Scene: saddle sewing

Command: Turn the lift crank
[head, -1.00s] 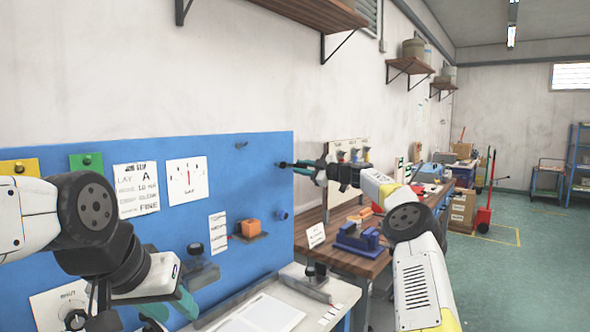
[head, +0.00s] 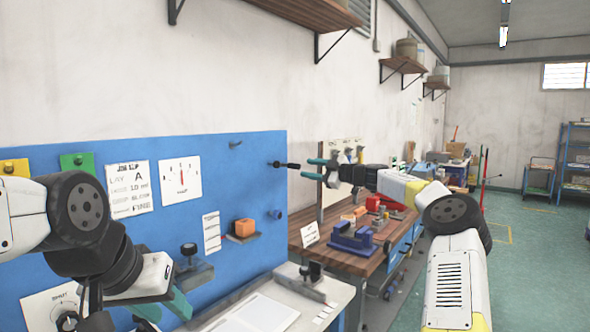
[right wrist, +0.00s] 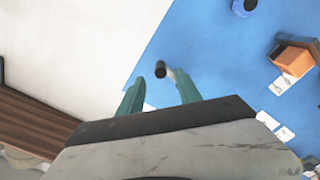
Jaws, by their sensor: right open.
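The crank, a small dark handle (head: 288,165), sticks out near the right edge of the blue panel (head: 240,185). Its dark round end (right wrist: 160,70) also shows in the right wrist view, around the gap between the fingertips. My right gripper (head: 310,168) is open, with its teal fingers just right of the handle in the head view. I see no grip on the handle. My left gripper (head: 165,307) is low at the left in front of the panel, partly hidden by its own arm; its jaw state is unclear.
The panel carries cards, a gauge (head: 181,183), an orange block (head: 244,228) on a small shelf, and a blue knob (head: 278,215). A pale bench (head: 320,290) lies below. A wooden workbench (head: 340,262) with a blue vise (head: 353,240) stands to the right. Open floor lies further right.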

